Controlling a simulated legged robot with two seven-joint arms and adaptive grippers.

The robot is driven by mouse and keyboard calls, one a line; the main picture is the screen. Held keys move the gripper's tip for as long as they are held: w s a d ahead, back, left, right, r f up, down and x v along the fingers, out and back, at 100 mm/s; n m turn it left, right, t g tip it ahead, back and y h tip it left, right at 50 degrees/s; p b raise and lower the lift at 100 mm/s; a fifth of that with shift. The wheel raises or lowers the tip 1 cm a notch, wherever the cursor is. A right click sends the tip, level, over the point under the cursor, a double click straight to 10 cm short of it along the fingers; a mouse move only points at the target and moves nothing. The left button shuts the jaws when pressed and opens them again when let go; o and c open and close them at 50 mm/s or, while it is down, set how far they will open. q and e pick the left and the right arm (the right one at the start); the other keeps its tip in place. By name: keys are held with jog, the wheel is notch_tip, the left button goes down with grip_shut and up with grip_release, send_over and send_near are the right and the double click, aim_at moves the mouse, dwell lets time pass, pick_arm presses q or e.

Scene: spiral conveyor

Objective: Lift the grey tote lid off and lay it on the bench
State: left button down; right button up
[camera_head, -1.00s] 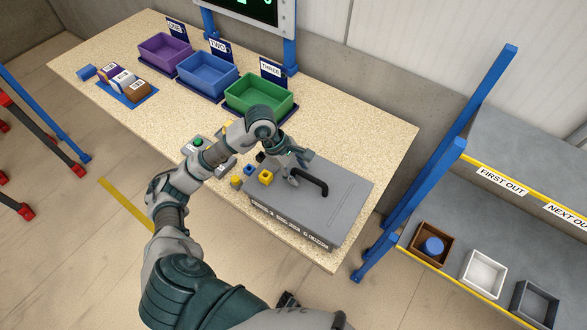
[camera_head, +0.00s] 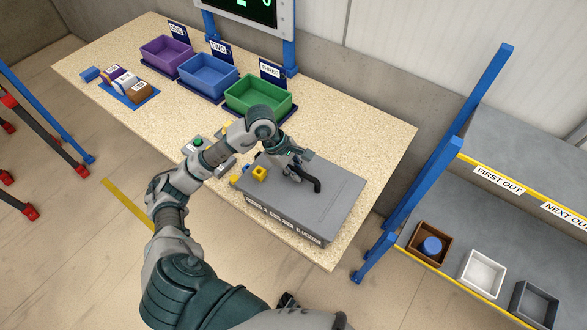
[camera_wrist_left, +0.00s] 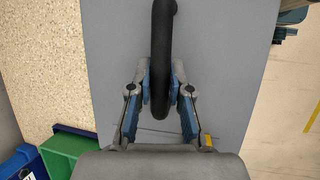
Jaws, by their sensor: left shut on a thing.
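The grey tote lid (camera_head: 325,203) sits on the tote (camera_head: 285,222) at the bench's near right end. A black arched handle (camera_head: 312,182) stands on the lid. My left gripper (camera_head: 299,172) is at the handle. In the left wrist view the left gripper (camera_wrist_left: 161,95) has its blue-padded fingers on both sides of the black handle (camera_wrist_left: 160,60), shut on it, with the grey lid (camera_wrist_left: 215,45) below. The speckled bench (camera_head: 200,120) has bare surface left of the tote. My right gripper is not in view.
Purple (camera_head: 166,54), blue (camera_head: 208,75) and green (camera_head: 258,95) bins stand along the bench's back. A blue mat with several small packages (camera_head: 125,83) lies at the far left. A blue-framed shelf (camera_head: 432,190) stands at right.

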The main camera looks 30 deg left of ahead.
pick_arm(q)
jog(key=shift+w+d+r, duration=0.1)
jog(key=shift+d+r, duration=0.15)
jog(key=shift+r, duration=0.1)
jog(key=shift+r+p, duration=0.35)
jog(key=shift+r, duration=0.15)
jog(key=shift+a+r+p, duration=0.2)
jog(key=shift+a, duration=0.3)
jog(key=shift+a+r+p, duration=0.15)
jog(key=shift+a+r, duration=0.05)
jog(key=shift+a, duration=0.3)
jog(key=shift+d+r, duration=0.2)
jog(key=shift+d, duration=0.5)
jog(key=shift+d+r, duration=0.2)
jog(key=shift+r, duration=0.05)
jog(key=shift+r+p, duration=0.5)
jog(key=shift+r, duration=0.2)
jog(key=shift+a+r+p, duration=0.6)
jog(key=shift+a+r, duration=0.25)
jog(key=shift+r, duration=0.1)
jog(key=shift+d, duration=0.7)
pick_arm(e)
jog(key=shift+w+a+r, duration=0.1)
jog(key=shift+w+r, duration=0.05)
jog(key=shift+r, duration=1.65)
